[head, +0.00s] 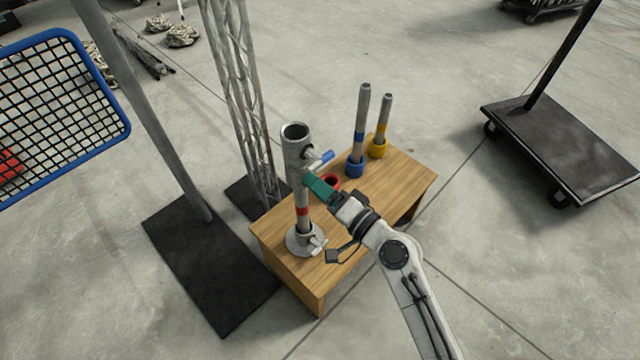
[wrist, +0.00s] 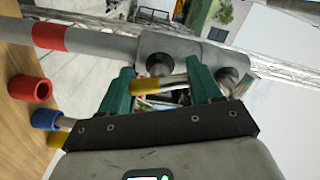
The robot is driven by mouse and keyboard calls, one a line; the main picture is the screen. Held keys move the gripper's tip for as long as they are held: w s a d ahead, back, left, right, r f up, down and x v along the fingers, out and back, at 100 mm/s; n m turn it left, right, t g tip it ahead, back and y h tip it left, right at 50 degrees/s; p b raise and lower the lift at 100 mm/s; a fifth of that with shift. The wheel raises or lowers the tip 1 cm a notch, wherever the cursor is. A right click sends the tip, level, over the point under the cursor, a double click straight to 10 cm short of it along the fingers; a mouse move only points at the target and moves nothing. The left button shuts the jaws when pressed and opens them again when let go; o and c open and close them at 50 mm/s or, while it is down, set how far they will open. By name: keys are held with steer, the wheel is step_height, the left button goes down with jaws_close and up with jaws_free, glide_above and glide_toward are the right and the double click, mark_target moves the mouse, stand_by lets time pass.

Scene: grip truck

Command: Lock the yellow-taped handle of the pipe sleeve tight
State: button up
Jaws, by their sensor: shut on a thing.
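The pipe sleeve (head: 295,145) is a grey tube around the top of an upright pipe with a red band. The sleeve also crosses the top of the wrist view (wrist: 186,47). My gripper (head: 313,182) is at the sleeve's lower side, its teal fingers apart with the yellow-taped handle (wrist: 148,87) held between them. The handle lies across the gap, its yellow end by the left finger. In the head view my gripper hides this handle. A second, blue-taped handle (head: 321,160) sticks out above my gripper.
The pipe stands in a round base (head: 304,239) with its own handle, on a wooden table (head: 405,185). A red cup (head: 331,183) is close behind my gripper. Blue (head: 355,166) and yellow (head: 377,148) cups hold upright rods farther back. A lattice tower (head: 240,100) stands behind the table.

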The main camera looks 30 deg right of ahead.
steer(key=m+p, duration=0.2)
steer(key=m, duration=0.2)
steer(key=shift+r+m, duration=0.1)
steer(key=shift+m, duration=0.3)
steer(key=m+p, duration=0.2)
steer(key=m, duration=0.3)
steer(key=shift+p, duration=0.35)
steer(key=m+p, duration=0.3)
steer(key=m, duration=0.2)
steer(key=shift+m, duration=0.4)
steer(key=shift+m+p, duration=1.35)
steer(key=shift+m, duration=1.05)
steer(key=shift+f, duration=0.2)
steer(key=o, duration=1.1)
steer(key=shift+c, duration=0.2)
